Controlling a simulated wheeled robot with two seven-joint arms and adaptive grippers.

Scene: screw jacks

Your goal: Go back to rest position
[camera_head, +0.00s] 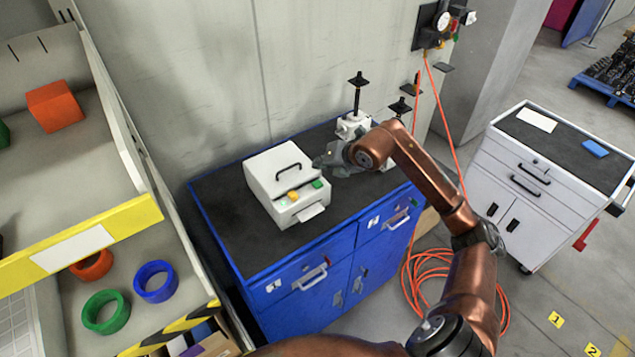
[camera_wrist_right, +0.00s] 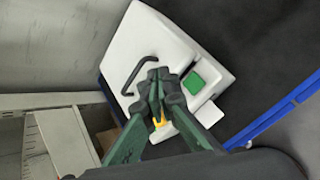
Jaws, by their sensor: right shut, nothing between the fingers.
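My right arm reaches in from the lower right over the blue cabinet. My right gripper (camera_head: 328,163) is shut and empty, just to the right of the white box (camera_head: 268,168) in the head view. In the wrist view its closed fingertips (camera_wrist_right: 160,88) overlap the same white box (camera_wrist_right: 150,45), near its black handle, green button and yellow button. I cannot tell whether they touch it. A screw jack (camera_head: 357,97) with a black top stands behind my gripper, its base partly hidden by my wrist. A second black top (camera_head: 400,107) shows beside it. My left gripper is not in view.
The blue cabinet (camera_head: 233,227) stands against a grey wall. A shelf at left (camera_head: 150,212) holds coloured rings and an orange block. A white drawer cart (camera_head: 560,202) stands at right. An orange hose (camera_head: 425,277) lies coiled on the floor near my arm.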

